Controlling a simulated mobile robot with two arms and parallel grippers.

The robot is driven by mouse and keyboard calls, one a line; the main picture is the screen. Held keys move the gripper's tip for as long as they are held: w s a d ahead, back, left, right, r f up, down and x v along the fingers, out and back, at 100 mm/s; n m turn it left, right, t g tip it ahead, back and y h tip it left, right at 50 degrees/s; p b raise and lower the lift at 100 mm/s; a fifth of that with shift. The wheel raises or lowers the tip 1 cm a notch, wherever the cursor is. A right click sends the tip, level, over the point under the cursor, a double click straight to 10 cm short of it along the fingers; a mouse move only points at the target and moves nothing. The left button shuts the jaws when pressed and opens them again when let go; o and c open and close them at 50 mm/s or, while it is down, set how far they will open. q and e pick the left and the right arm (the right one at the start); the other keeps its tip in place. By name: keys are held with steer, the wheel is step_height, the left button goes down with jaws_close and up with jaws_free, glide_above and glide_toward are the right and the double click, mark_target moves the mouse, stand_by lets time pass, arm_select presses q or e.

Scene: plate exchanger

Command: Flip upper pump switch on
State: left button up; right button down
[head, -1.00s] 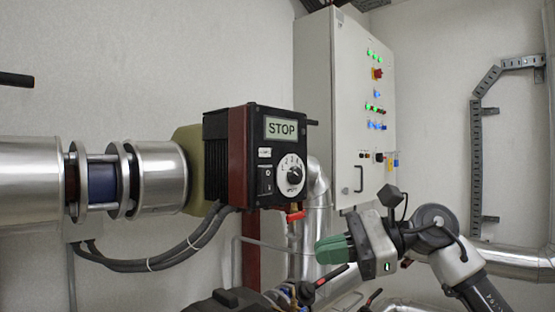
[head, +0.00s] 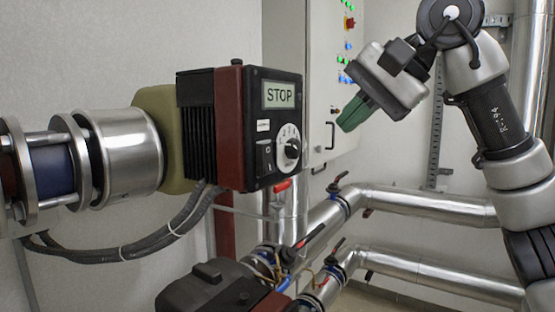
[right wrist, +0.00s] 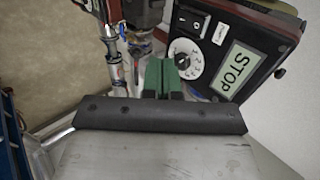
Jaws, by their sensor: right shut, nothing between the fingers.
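The upper pump (head: 245,128) has a black and dark-red housing, and its display (head: 279,94) reads STOP. Its small black rocker switch (head: 265,157) sits low on the front face, left of a white dial (head: 289,150). The right wrist view shows the switch (right wrist: 190,22), dial (right wrist: 187,62) and display (right wrist: 237,70), turned in the picture. My right gripper (head: 355,114), with green fingers, is shut and empty, to the right of the pump and apart from it. Its fingers also show in the right wrist view (right wrist: 162,76). My left gripper is not in view.
A grey control cabinet (head: 285,40) with lit buttons stands behind the pump. Silver pipes (head: 420,203) with valve levers run below right. A second dark pump body (head: 207,287) is at the bottom. Black cables (head: 150,240) hang at the left. Open space lies between gripper and pump face.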

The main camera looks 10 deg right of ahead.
mark_target(271, 171)
steer(key=p+x, duration=0.1)
steer(key=x, duration=0.3)
steer(key=w+a+r+p+x, duration=0.1)
steer(key=p+x, duration=0.1)
steer(key=x, duration=0.3)
steer(key=r+p+x, duration=0.1)
steer(key=x, duration=0.3)
steer(key=shift+w+a+f, duration=0.15)
steer(key=shift+w+a, duration=0.15)
steer(key=shift+a, duration=0.15)
steer(key=shift+f, duration=0.1)
steer(key=shift+w+a+f+b, duration=0.1)
steer(key=shift+w+f+b, duration=0.1)
steer(key=shift+f+b, duration=0.35)
steer(key=shift+r, duration=0.6)
